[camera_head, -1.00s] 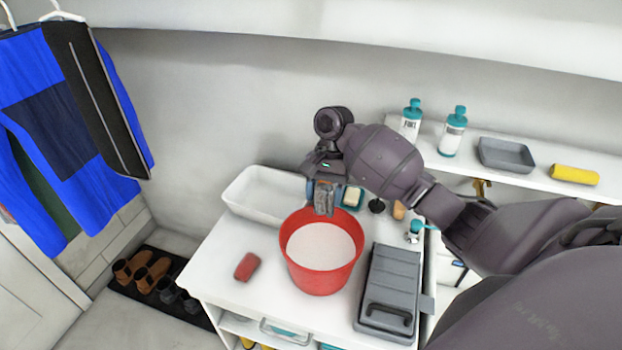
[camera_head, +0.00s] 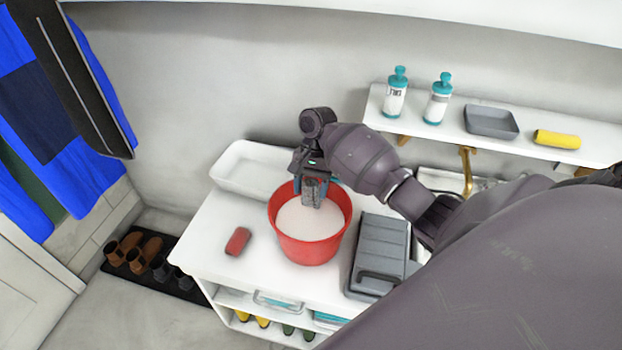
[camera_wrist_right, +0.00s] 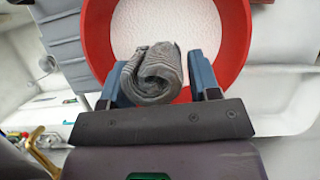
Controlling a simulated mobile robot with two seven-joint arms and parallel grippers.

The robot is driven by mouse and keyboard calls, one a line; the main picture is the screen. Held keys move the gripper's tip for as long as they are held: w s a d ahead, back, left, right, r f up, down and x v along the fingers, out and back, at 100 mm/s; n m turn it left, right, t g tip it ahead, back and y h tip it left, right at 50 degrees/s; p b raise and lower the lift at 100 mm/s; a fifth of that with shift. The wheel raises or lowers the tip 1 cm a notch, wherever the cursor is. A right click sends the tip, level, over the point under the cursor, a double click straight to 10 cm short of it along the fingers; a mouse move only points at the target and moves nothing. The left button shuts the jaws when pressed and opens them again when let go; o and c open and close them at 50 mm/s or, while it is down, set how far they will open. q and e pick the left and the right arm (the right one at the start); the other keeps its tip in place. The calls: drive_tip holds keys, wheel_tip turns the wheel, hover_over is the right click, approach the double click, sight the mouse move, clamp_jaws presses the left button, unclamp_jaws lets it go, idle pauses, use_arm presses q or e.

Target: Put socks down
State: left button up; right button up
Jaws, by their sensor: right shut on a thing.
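My right gripper (camera_head: 314,183) is shut on a rolled pair of grey socks (camera_head: 312,194). In the right wrist view the socks (camera_wrist_right: 153,75) show as a tight grey roll between the two blue fingers. The gripper and socks are over the back part of a red bucket (camera_head: 337,240) with a white, foamy-looking filling. In the head view the socks overlap the filling; I cannot tell whether they touch it. My left gripper is not in view.
A white basin (camera_head: 236,178) stands behind the bucket on the white table. A red block (camera_head: 237,241) lies to the left, a grey case (camera_head: 380,257) to the right. A wall shelf (camera_head: 590,150) holds two bottles, a grey tray and a yellow roll.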

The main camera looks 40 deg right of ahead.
sight(311, 196)
wheel_tip(311, 196, down, 2)
drive_tip(key=shift+f+b, duration=0.25)
drive_tip(key=shift+b, duration=0.7)
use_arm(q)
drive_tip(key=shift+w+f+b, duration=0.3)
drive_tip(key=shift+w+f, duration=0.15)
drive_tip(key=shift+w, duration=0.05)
use_arm(e)
drive_tip(key=shift+f, duration=0.4)
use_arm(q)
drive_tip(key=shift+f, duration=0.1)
use_arm(e)
drive_tip(key=o, duration=1)
drive_tip(key=shift+r, duration=0.15)
wheel_tip(311, 196, up, 2)
drive_tip(key=p, duration=0.3)
drive_tip(key=shift+r, duration=2.4)
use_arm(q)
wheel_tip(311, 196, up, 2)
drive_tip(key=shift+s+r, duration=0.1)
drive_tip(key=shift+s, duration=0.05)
